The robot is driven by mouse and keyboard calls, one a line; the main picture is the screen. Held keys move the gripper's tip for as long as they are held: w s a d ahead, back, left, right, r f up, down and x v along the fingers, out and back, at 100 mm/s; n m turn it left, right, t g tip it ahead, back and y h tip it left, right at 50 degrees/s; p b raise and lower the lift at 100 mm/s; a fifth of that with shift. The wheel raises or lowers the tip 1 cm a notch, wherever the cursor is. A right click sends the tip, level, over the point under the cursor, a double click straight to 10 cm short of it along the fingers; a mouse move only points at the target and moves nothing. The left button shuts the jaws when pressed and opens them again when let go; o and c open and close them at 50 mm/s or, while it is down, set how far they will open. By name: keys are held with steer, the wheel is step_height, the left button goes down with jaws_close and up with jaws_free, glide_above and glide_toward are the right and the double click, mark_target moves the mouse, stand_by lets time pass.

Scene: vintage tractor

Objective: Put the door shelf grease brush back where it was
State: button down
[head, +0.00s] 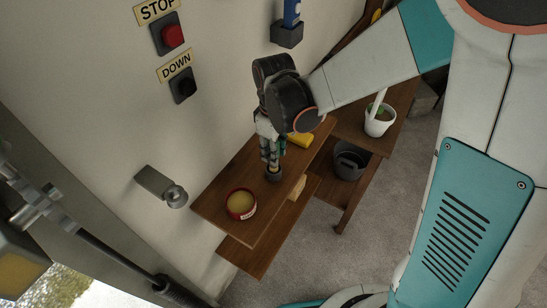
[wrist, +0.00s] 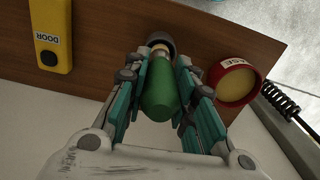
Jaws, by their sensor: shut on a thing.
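The grease brush shows in the wrist view as a green handle (wrist: 159,92) with a pale part at its far end. My gripper (wrist: 158,103) is shut on the handle, one finger on each side. In the head view my gripper (head: 270,158) points down over the wooden shelf (head: 222,192). A small dark round cup or ring (head: 274,175) is right below the fingers; in the wrist view the dark ring (wrist: 162,44) surrounds the brush's far end. I cannot tell whether the brush rests on its bottom. The bristles are hidden.
A red grease tin (head: 241,204) stands near the shelf's front left end. A yellow door control (wrist: 53,38) lies on the other side. A white pot (head: 379,122) stands on the table to the right. A wall bracket (head: 161,187) juts out left of the shelf.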

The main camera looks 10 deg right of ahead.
steer(key=shift+f+b, duration=0.4)
steer(key=shift+f, duration=0.65)
steer(key=shift+f, duration=0.15)
steer(key=c, duration=1.3)
jaws_free()
steer(key=shift+c, duration=0.2)
step_height(320, 180, up, 12)
steer(key=p, duration=0.8)
